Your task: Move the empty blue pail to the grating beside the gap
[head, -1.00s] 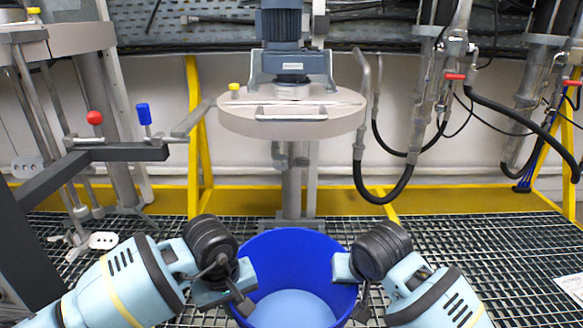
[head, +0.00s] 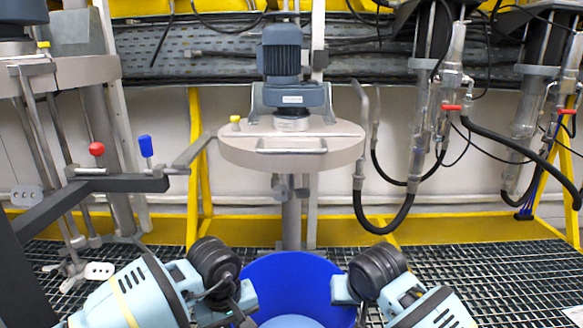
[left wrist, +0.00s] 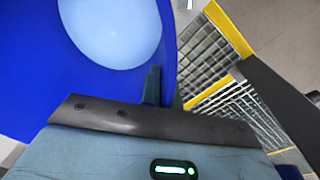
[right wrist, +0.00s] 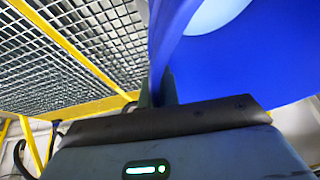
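The blue pail (head: 290,270) is at the bottom centre of the head view, cut off by the picture's lower edge. Its open top shows a paler blue round surface inside and nothing lying in it. My left gripper (head: 243,302) is shut on the left side of its rim, and my right gripper (head: 347,292) on the right side. The pail wall also shows at the fingers in the left wrist view (left wrist: 30,60) and right wrist view (right wrist: 250,75). The grating (head: 470,275) spreads behind the pail and to both sides. I cannot make out the gap.
A round lid with a motor (head: 290,150) stands on a post behind the pail. A dark bar with red and blue knobs (head: 120,184) juts in at left. Black hoses (head: 385,225) hang at right. A yellow rail (head: 450,228) runs along the back.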

